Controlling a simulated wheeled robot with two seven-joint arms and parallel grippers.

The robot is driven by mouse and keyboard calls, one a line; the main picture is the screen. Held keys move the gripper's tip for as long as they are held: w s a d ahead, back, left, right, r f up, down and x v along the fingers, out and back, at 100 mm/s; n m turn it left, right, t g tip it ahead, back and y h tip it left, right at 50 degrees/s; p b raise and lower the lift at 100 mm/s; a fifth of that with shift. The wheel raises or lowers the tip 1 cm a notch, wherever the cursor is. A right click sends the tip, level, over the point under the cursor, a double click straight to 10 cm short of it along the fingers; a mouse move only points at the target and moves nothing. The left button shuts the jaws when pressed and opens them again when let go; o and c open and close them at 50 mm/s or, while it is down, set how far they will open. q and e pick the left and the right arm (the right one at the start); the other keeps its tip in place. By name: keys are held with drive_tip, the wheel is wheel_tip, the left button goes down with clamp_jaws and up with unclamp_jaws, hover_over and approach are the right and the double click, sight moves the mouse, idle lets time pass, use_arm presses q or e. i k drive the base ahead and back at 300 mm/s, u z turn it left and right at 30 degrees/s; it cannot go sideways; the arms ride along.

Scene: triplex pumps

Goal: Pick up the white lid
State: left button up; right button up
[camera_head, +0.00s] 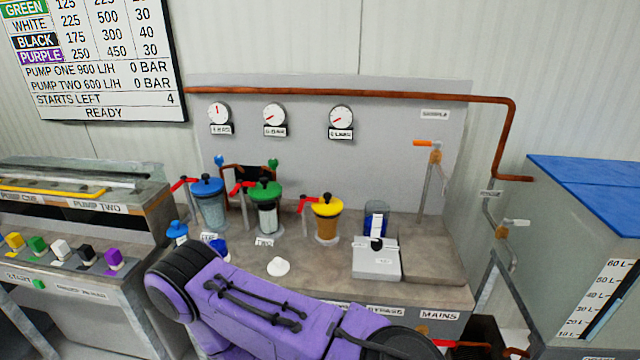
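A small white lid-like piece with a raised middle, likely the white lid (278,267), lies on the grey bench top (310,282), near its front edge. It is in front of the pump with the green lid (265,190) and apart from the things around it. A large purple link of my arm crosses the bottom of the view, just in front of the white lid, and covers part of the bench front. Neither of my grippers shows in this view, so I cannot see their fingers.
Canisters with blue (207,186) and yellow (327,206) lids stand behind. A pale box (376,262) with a black knob is to the right. A small blue piece (219,249) lies left. A button console (75,225) is left, a blue-topped tank (590,250) right.

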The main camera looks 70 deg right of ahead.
sight(278, 267)
drive_tip(key=k, duration=0.15)
drive_tip(key=z, duration=1.1)
